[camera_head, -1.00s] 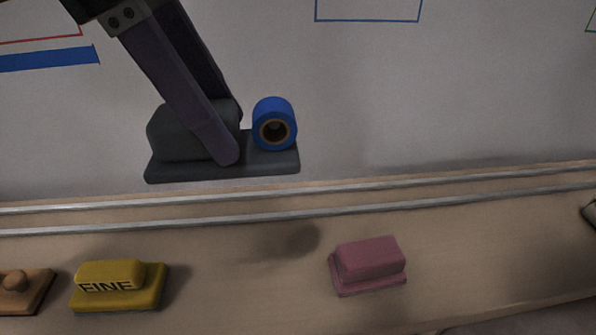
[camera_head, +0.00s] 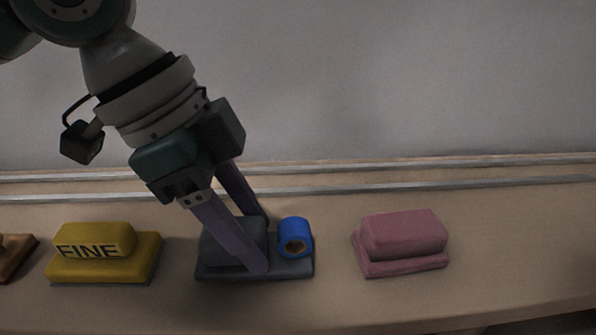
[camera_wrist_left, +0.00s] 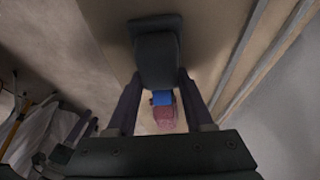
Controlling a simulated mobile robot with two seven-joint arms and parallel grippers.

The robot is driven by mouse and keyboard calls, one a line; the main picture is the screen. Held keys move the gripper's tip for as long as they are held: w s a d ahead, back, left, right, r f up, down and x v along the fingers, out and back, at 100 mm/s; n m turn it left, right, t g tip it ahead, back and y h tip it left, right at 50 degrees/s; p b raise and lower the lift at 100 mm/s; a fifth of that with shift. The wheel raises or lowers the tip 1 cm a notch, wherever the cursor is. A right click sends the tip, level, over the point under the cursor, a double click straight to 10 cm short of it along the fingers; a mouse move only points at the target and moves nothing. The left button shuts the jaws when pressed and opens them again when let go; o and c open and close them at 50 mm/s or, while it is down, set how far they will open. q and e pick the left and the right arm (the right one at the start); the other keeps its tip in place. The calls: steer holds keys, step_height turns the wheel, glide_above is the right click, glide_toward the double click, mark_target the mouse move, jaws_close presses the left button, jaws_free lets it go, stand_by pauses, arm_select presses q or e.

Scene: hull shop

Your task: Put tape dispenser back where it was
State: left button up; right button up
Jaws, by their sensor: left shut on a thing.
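The tape dispenser (camera_head: 292,268) is dark grey with a blue tape roll (camera_head: 294,237) at its right end. In the head view it is low at the wooden shelf, between a yellow block and a pink block; whether its base touches the shelf I cannot tell. My left gripper (camera_head: 257,245) comes down from the upper left and is shut on the dispenser's body, one finger in front and one behind. In the left wrist view the dispenser (camera_wrist_left: 157,58) sits between the two fingers, with the blue roll beyond it.
The yellow block marked FINE (camera_head: 92,255) stands left of the dispenser, and the pink block (camera_head: 404,240) stands to its right, with a gap on each side. A brown item (camera_head: 14,255) is at the left edge. Metal rails (camera_head: 400,186) run along the back.

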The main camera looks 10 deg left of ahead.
arm_select(q)
steer(key=shift+f, duration=0.25)
steer(key=o, duration=1.3)
steer(key=shift+r, duration=0.1)
steer(key=p+v, duration=0.6)
steer(key=v, duration=0.6)
steer(key=s+d+f+n+t+h, duration=0.1)
steer(key=s+d+f+n+t, duration=0.15)
steer(key=s+d+f, duration=0.4)
steer(key=s+a+f+n+y, duration=0.1)
steer(key=s+a+n, duration=0.2)
steer(key=s+a+f+n+y, duration=0.2)
steer(key=a+n, duration=0.1)
steer(key=n, duration=0.1)
steer(key=s+a+f+n+y, duration=0.1)
steer(key=s+a+n+y, duration=0.1)
steer(key=s+a+n, duration=0.1)
steer(key=shift+s+a+f, duration=0.2)
steer(key=shift+s+a, duration=0.1)
steer(key=shift+a, duration=0.3)
